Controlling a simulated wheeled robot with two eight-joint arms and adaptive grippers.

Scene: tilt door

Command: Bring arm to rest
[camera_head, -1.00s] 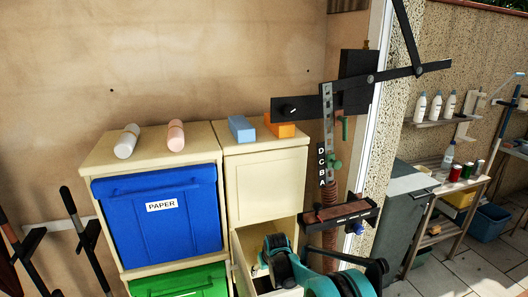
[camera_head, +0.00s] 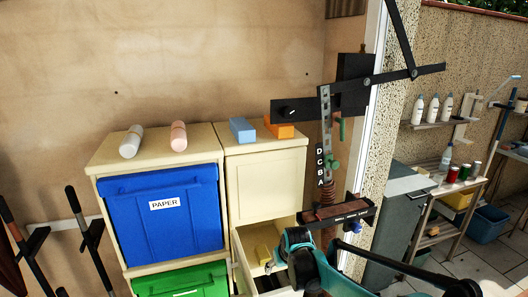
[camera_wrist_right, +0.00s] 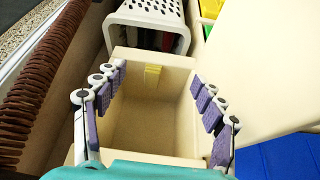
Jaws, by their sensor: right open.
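My right arm, teal and black, comes in from the lower right of the head view. Its right gripper (camera_head: 272,268) is over the open cream drawer (camera_head: 243,253) of the right-hand cabinet and hides part of it. In the right wrist view the right gripper (camera_wrist_right: 158,108) shows its purple-padded fingers spread wide, with nothing between them. The cream drawer (camera_wrist_right: 140,128) lies below and between the fingers. A small yellow block (camera_wrist_right: 153,76) is at the drawer's far wall; it also shows in the head view (camera_head: 263,255). My left gripper is not in view.
A spring post (camera_head: 328,195) with black bars stands right of the drawer, near my right arm. A blue PAPER bin front (camera_head: 140,220) is left. A white perforated basket (camera_wrist_right: 147,18) shows beyond the drawer.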

